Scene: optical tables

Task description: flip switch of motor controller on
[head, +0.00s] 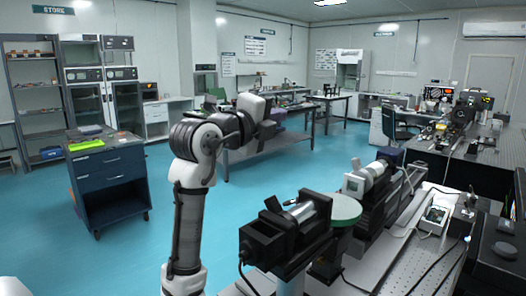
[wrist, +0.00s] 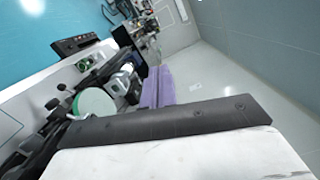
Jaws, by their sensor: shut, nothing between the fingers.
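A small white box (head: 436,216) with a dark recessed top sits on the optical table at the right of the head view. It may be the motor controller; its switch is too small to make out. My gripper shows in the wrist view as a pair of purple fingers (wrist: 158,86), close together beyond the dark edge of my wrist. The fingers are shut and hold nothing. In the head view my arm is raised left of the table, its end well apart from the white box. The fingertips are not clear there.
A round pale green disc (head: 345,209) and black stage devices (head: 270,239) stand along the near table. Cables (head: 440,262) lie near the white box. A dark blue drawer cabinet (head: 108,178) stands at left.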

